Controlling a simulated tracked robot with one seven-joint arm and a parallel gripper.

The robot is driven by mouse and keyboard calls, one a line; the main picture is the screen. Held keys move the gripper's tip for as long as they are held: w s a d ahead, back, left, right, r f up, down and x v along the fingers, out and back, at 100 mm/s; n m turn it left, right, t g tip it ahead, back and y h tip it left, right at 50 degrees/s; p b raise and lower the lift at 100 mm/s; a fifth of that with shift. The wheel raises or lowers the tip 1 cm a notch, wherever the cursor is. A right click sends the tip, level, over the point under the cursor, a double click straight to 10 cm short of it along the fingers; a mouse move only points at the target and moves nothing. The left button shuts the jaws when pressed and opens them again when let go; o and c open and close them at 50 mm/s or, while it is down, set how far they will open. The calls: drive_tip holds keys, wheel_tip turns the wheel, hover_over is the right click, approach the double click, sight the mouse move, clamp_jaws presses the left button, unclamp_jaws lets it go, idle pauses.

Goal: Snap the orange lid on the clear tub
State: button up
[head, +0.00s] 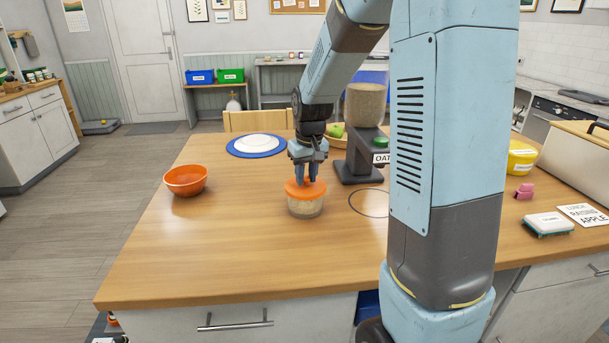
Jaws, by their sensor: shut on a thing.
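The orange lid (294,190) sits over the mouth of the clear tub (306,209), level or nearly so. The tub stands upright on the wooden table and holds pale, grainy contents. My gripper (307,180) points straight down from above and is shut on the orange lid at its top middle. The fingertips hide the part of the lid they hold. I cannot tell from this view whether the lid's rim is fully pressed down all round.
An orange bowl (185,180) stands to the left. A white plate on a blue mat (236,152) lies behind. A dark dispenser (355,168) and a dark ring outline (353,205) are close on the right. The table front (240,265) is clear.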

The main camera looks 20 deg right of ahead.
drive_tip(key=shift+f, duration=0.15)
idle(0.8)
drive_tip(key=o, duration=1.6)
drive_tip(key=shift+r, duration=3.55)
drive_tip(key=shift+c, duration=0.4)
clamp_jaws()
drive_tip(key=shift+f, duration=2.7)
